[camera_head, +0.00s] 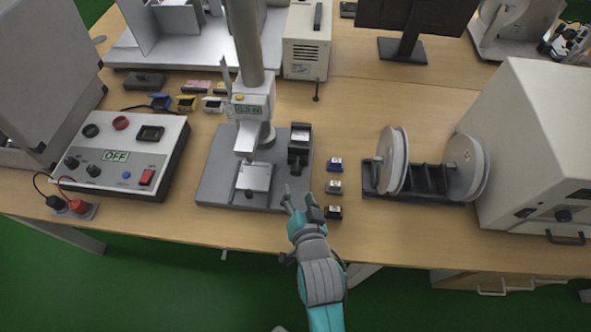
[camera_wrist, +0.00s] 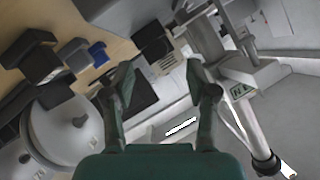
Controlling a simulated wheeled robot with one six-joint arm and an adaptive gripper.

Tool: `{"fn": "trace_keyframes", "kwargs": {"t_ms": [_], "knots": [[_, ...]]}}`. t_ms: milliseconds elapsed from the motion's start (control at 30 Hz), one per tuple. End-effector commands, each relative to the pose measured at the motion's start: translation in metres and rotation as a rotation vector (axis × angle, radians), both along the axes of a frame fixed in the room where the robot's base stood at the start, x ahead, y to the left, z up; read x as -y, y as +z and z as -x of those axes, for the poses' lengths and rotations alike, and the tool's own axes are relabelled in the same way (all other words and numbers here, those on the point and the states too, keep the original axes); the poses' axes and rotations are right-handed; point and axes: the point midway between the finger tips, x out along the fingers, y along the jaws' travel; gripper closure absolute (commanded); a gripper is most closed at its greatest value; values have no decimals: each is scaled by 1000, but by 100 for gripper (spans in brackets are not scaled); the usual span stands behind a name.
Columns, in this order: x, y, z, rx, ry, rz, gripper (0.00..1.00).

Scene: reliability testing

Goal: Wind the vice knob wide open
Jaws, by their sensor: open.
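The small grey vice (camera_head: 254,177) sits on the dark base plate (camera_head: 217,185) under the test stand's head. A small dark knob (camera_head: 249,194) shows at its front face. How far the vice is open cannot be told. My gripper (camera_head: 297,194) is open and empty, to the right of the vice, over the plate's front right corner and apart from the knob. In the wrist view, my two fingers (camera_wrist: 163,82) stand apart with nothing between them. The vice knob cannot be made out there.
The test stand's head (camera_head: 252,105) hangs above the vice. A black fixture (camera_head: 299,147) stands on the plate's right. Several small blocks (camera_head: 334,187) lie right of the plate. A control box (camera_head: 127,152) stands left, white discs (camera_head: 393,160) right. Bare table lies in front.

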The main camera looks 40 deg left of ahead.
Motion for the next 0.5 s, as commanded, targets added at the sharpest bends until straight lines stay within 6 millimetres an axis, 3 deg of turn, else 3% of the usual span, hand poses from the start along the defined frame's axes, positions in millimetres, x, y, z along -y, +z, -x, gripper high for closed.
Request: {"fn": "trace_keyframes", "kwargs": {"t_ms": [100,233,500], "knots": [[13,0,0,-33,-31,-115,43],[16,2,-1,-46,-44,-172,43],[-7,-6,-21,-45,-43,-176,43]]}}
